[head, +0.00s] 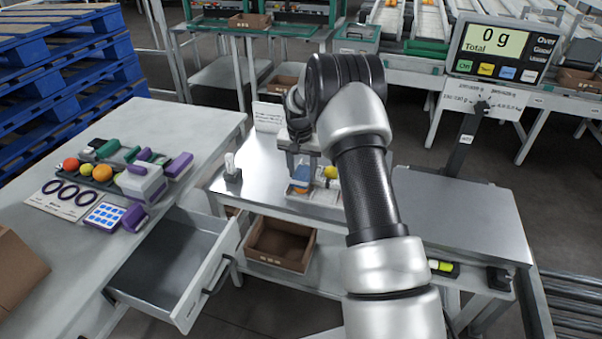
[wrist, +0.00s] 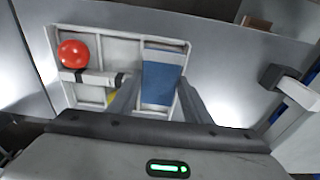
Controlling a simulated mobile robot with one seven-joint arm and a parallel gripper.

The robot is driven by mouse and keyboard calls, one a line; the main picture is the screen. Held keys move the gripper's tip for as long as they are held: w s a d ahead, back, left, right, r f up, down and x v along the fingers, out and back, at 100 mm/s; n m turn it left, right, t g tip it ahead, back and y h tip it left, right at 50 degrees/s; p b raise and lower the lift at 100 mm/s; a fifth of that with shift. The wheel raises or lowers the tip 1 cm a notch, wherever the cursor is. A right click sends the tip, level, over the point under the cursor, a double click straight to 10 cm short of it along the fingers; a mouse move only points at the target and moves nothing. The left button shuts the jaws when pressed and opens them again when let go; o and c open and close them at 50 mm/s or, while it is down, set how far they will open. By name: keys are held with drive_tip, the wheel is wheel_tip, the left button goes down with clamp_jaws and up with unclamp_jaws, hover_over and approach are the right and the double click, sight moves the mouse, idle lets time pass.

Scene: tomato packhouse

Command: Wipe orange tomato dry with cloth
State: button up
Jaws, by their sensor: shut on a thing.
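My gripper (wrist: 156,102) is over a white divided tray (wrist: 100,31) on the metal bench, its fingers on either side of a folded blue cloth (wrist: 161,78). It is shut on the cloth, which still appears within the tray's right compartment. The cloth and tray also show in the head view, the cloth (head: 301,173) just below the gripper (head: 300,158). An orange tomato (head: 102,173) sits among other round fruit on the left table, away from my gripper. A red tomato (wrist: 74,54) lies in the tray's upper left compartment. A yellow thing (wrist: 111,97) is partly hidden by a finger.
The left table (head: 205,118) also bears purple-handled items, a card with dark rings (head: 67,193) and a blue-white keypad (head: 104,215). An open drawer (head: 175,262) juts between table and bench. A scale display (head: 497,46) stands at right; its plate is clear.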

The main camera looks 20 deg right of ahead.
drive_tip(key=shift+w, duration=0.1)
idle(0.3)
drive_tip(key=shift+r+p, duration=0.3)
drive_tip(key=shift+r, duration=0.05)
drive_tip(key=shift+r+p, duration=1.75)
drive_tip(key=shift+r, duration=1.45)
